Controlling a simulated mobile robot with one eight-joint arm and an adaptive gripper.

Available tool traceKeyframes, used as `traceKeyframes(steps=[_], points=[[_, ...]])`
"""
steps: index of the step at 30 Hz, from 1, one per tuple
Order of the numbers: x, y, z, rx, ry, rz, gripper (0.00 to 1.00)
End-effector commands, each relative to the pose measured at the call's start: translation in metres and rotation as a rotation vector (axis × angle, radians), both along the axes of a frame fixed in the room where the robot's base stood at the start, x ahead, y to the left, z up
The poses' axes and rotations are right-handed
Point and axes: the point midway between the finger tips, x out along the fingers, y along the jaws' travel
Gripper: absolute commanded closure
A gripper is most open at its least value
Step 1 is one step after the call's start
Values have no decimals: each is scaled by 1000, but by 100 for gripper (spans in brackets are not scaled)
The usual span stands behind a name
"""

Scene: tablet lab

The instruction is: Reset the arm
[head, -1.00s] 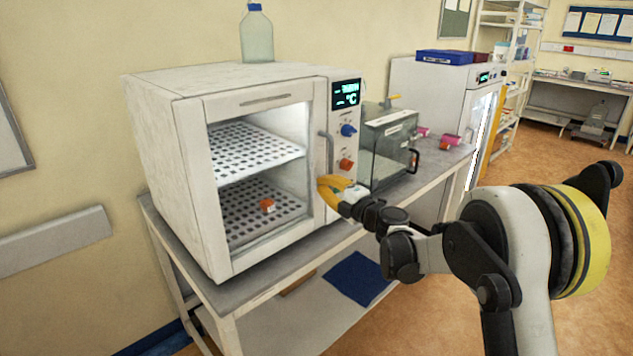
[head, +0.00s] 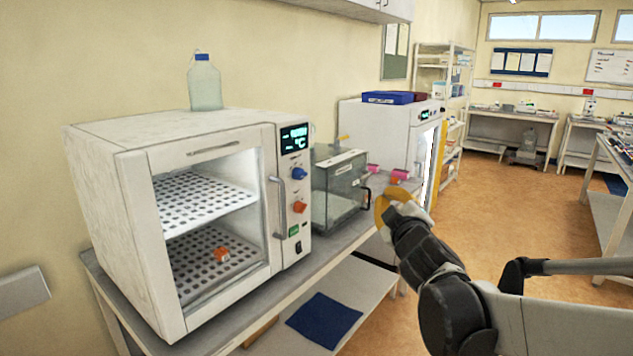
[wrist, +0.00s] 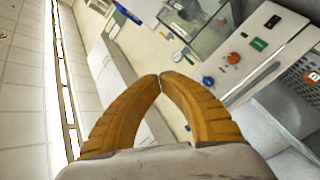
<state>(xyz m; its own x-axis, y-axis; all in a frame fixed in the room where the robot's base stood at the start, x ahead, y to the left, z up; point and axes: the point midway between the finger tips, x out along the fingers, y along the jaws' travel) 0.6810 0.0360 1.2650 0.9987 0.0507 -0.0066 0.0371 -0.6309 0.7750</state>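My gripper (head: 381,208) is in front of the bench at the right of the glass-walled box, in the air, touching nothing that I can see. In the wrist view its two yellow fingers (wrist: 160,76) meet at the tips with nothing between them. My arm reaches in from the lower right of the head view.
A white oven (head: 95,190) with its door closed holds an orange item (head: 221,254) on its lower shelf. A glass-walled box (head: 335,200) and pink items (head: 399,175) stand to its right on the bench. Open floor (head: 520,200) lies at the right.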

Motion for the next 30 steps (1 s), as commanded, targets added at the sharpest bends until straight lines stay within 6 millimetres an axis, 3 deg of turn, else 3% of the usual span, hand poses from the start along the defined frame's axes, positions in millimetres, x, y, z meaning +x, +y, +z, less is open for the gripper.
traceKeyframes(steps=[3, 7, 12, 15, 18, 21, 30], points=[[-60, -45, -19, 194, 162, -166, 100], [-137, -71, -65, 404, 374, -312, 100], [-239, -65, -133, 634, 658, -426, 100], [-282, -52, -160, 721, 784, -453, 100], [-309, -42, -176, 771, 862, -464, 100], [-320, -37, -182, 793, 898, -467, 100], [-320, -37, -182, 793, 898, -467, 100]])
